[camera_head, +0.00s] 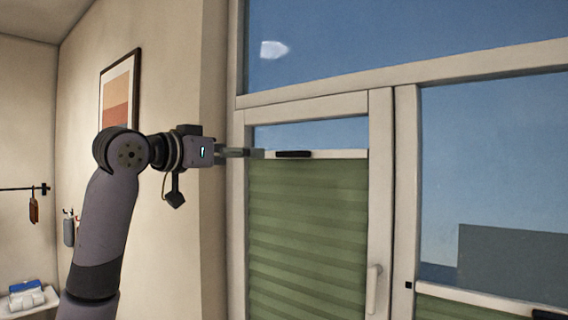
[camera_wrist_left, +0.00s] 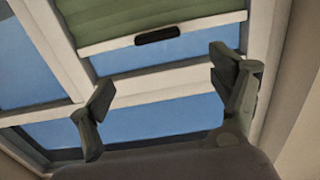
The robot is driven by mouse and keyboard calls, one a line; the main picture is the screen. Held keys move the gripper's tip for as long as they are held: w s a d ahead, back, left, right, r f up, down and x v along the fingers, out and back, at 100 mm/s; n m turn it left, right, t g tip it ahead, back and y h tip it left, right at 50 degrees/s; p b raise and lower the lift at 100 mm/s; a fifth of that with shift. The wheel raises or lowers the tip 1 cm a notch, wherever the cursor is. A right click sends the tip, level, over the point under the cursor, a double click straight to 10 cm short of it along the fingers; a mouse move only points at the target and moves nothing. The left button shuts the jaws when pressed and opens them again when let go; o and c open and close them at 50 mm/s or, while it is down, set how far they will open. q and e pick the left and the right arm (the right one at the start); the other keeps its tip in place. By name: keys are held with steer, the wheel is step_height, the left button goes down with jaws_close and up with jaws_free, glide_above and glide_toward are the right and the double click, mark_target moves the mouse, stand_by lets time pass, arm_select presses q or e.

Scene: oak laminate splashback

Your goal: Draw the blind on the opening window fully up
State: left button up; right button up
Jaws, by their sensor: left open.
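The green pleated blind (camera_head: 308,230) covers most of the opening window. Its white top rail (camera_head: 345,154) sits a short way below the top of the window frame (camera_head: 310,106), with a strip of blue sky above it. A dark handle (camera_head: 293,154) is on the rail. In the left wrist view the handle (camera_wrist_left: 157,36), rail (camera_wrist_left: 210,24) and green fabric (camera_wrist_left: 135,15) also show. My left gripper (camera_head: 256,153) is at rail height, left of the handle. In the wrist view the gripper (camera_wrist_left: 166,82) is open and empty, its fingers apart from the handle. My right gripper is out of view.
A window handle (camera_head: 374,288) stands on the sash's right side. A second blind (camera_head: 460,306) hangs low in the right pane. A wall corner (camera_head: 213,180) is close behind my left wrist. A framed picture (camera_head: 119,90) hangs on the left wall.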

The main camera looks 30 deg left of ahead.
mark_target(289, 153)
arm_select(q)
steer(key=shift+o, duration=0.8)
steer(key=w+d+p, duration=0.1)
steer(key=w+p, duration=0.1)
steer(key=w, duration=0.3)
steer(key=shift+w+d+r+p, duration=0.25)
steer(key=shift+w+r+p, duration=0.1)
steer(key=shift+w+p, duration=0.05)
steer(key=w+p, duration=0.1)
steer(key=w, duration=0.2)
steer(key=w+p, duration=0.2)
steer(key=w, duration=0.2)
steer(key=w+p, duration=0.2)
steer(key=w, duration=0.1)
steer(key=shift+w+d+f, duration=0.1)
steer(key=shift+w+d, duration=0.2)
steer(key=shift+w, duration=0.05)
steer(key=shift+w+a+f, duration=0.1)
steer(key=shift+w+f, duration=0.1)
steer(key=shift+w, duration=0.25)
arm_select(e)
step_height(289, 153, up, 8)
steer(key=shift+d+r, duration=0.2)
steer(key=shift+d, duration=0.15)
